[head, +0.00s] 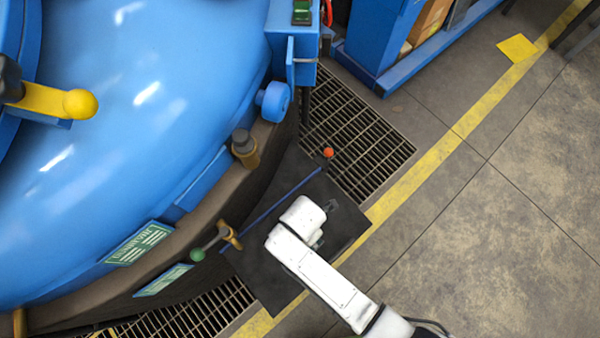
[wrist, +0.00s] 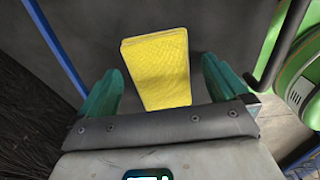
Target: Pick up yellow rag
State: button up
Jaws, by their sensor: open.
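The yellow rag (wrist: 158,68) shows in the wrist view as a flat, textured, folded-looking piece over a dark grey surface. It lies between the two green fingers of my gripper (wrist: 162,72), with a gap on each side. The fingers are apart and not closed on it. I cannot tell how far below the fingertips it is. In the head view my white arm reaches over a black mat beside the blue furnace, and I cannot make out the rag or the fingertips there.
The blue furnace (head: 120,130) fills the left of the head view. A blue rod (head: 285,195) lies across the black mat (head: 340,240). A floor grate (head: 352,135) is behind. A yellow square (head: 518,47) lies near the floor line. A green object (wrist: 300,85) stands at right in the wrist view.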

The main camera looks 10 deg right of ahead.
jog(key=shift+f, duration=0.1)
jog(key=c, duration=1.1)
jog(key=shift+c, duration=0.2)
jog(key=shift+r, duration=0.55)
jog(key=r, duration=0.2)
jog(key=shift+s+r+p, duration=0.2)
jog(key=shift+r+p, duration=0.1)
jog(key=shift+p, duration=0.05)
jog(key=s+d+r, duration=0.4)
jog(key=s+r, duration=0.5)
jog(key=s, duration=0.4)
jog(key=shift+d+r, duration=0.2)
